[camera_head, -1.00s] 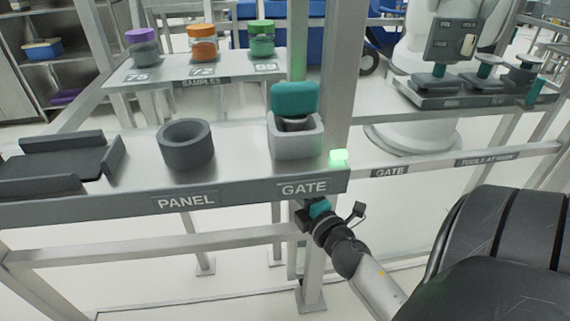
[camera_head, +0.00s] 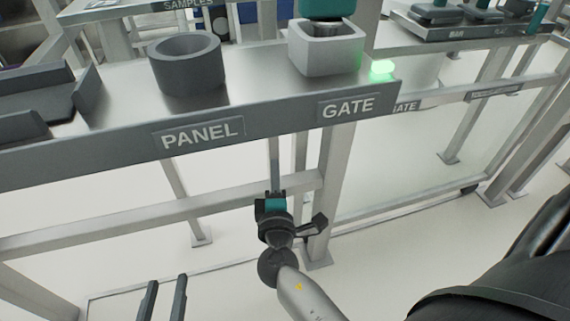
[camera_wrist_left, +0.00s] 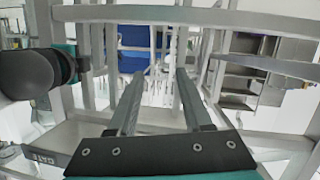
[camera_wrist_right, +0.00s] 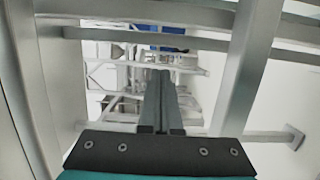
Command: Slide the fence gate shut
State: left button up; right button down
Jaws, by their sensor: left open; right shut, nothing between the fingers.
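A grey metal frame with a horizontal rail (camera_head: 120,219) stands below the shelf. I cannot tell for sure which part is the sliding gate. An upright post (camera_head: 328,185) stands at the right end of this rail. My right gripper (camera_head: 274,165) is shut and empty, pointing away from me at the rail, left of the post; contact is unclear. In the right wrist view its shut fingers (camera_wrist_right: 160,95) lie between rails and uprights. My left gripper (camera_head: 163,297) is open and empty at the bottom left. Its spread fingers also show in the left wrist view (camera_wrist_left: 155,95).
The shelf (camera_head: 250,98) holds a dark round PANEL socket (camera_head: 187,66) and a grey GATE socket (camera_head: 326,48) with a teal piece (camera_head: 328,9) in it. A green light (camera_head: 382,69) glows beside it. Another rail (camera_head: 440,100) with a GATE label runs at the right.

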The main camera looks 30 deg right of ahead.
aim_at(310, 128)
pick_arm(q)
jog(key=shift+s+d+r+n+t+h+b, duration=0.15)
jog(key=shift+s+d+r+t+h+b, duration=0.15)
jog(key=shift+t, duration=0.25)
jog(key=shift+s+d+r+n+t+h+b, duration=0.15)
jog(key=shift+s+d+r+t+b, duration=0.15)
jog(key=shift+t, duration=0.25)
pick_arm(e)
jog(key=w+d, duration=0.6)
jog(key=d, duration=0.1)
jog(key=shift+w+d, duration=0.25)
jog(key=shift+d, duration=0.15)
pick_arm(q)
jog(key=shift+w+a, duration=0.1)
pick_arm(e)
jog(key=shift+s+d, duration=0.2)
jog(key=shift+d, duration=0.7)
jog(key=shift+s+d, duration=0.25)
jog(key=shift+d, duration=0.65)
jog(key=shift+s+d, duration=0.2)
jog(key=shift+d, duration=0.7)
